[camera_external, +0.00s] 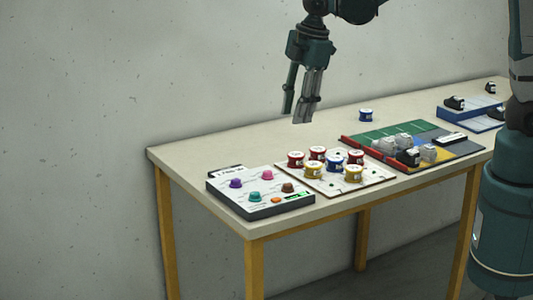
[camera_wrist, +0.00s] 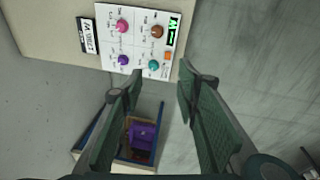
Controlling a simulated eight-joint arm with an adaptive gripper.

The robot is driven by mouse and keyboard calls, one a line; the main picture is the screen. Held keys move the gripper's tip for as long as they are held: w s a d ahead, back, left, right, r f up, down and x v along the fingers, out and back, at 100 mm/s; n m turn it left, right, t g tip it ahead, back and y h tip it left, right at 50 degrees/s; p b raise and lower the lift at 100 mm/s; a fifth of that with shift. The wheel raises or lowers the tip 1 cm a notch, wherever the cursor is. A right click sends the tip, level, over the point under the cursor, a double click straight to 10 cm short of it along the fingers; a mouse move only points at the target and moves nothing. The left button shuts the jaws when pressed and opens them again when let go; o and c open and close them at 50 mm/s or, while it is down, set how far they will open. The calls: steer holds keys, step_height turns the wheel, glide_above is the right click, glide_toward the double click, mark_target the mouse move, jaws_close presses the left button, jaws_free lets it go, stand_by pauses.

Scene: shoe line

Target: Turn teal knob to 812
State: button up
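The teal knob (camera_external: 254,197) is on the near-left part of a white control panel (camera_external: 224,200) at the left end of the table. In the wrist view the teal knob (camera_wrist: 153,65) shows just beyond and between the fingertips. Purple (camera_external: 236,183), pink (camera_external: 268,174) and brown (camera_external: 287,188) knobs share the panel, with an orange button (camera_external: 275,200). A small green display (camera_wrist: 174,30) is lit, but its digits are too small to read.
A white board (camera_external: 376,183) with several red, blue and yellow spools lies right of the panel. A bin holding a purple box (camera_wrist: 143,135) shows below the table edge.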

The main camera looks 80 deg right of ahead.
steer(key=w+a+f+n+g+p, duration=0.1)
steer(key=w+a+f+n+p, duration=0.15)
steer(key=w+f, duration=0.45)
steer(key=n+g, duration=0.2)
steer(key=n, duration=0.1)
glide_toward(255, 193)
steer(key=shift+s+f, duration=0.1)
steer(key=shift+s+a+f, duration=0.1)
steer(key=shift+f, duration=1.85)
steer(key=shift+s+f, duration=0.1)
steer(key=shift+f, duration=1.85)
steer(key=c, duration=0.9)
